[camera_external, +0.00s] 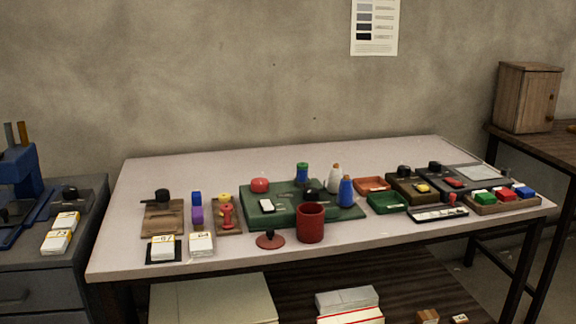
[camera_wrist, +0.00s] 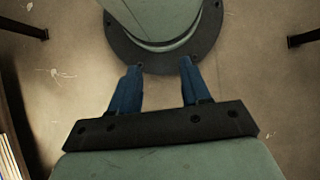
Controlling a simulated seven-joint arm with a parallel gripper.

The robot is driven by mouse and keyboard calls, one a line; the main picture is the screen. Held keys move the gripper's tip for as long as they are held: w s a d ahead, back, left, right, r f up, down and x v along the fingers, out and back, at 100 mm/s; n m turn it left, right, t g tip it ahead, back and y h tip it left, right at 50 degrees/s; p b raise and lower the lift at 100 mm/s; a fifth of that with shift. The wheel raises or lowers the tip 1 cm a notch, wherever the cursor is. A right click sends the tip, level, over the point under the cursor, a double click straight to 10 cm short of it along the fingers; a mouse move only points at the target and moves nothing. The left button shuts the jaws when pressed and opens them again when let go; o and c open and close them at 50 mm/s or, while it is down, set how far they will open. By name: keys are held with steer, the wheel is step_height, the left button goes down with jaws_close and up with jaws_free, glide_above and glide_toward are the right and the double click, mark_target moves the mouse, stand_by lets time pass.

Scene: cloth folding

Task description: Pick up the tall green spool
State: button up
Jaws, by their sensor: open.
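A small upright spool-like object, green on top with blue below (camera_external: 302,173), stands at the back of the green mat (camera_external: 350,214) in the external view. It is the only tall green item I can make out, and its details are small. A white cone (camera_external: 334,180) and a blue cone (camera_external: 346,192), both spool-like, stand to its right. My gripper (camera_wrist: 161,68) shows in the wrist view with its two blue fingers apart and nothing between them. It points at bare floor and my own base, away from the table. The external view does not show my gripper.
A dark red cup (camera_external: 311,224) stands in front of the mat, with a red-brown disc-based item (camera_external: 271,240) to its left. A red rounded item (camera_external: 260,185) sits left of the spool. Trays and blocks crowd the right. The table's back strip (camera_external: 220,170) is clear.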

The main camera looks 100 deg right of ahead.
steer(key=o, duration=0.3)
steer(key=shift+o, duration=0.2)
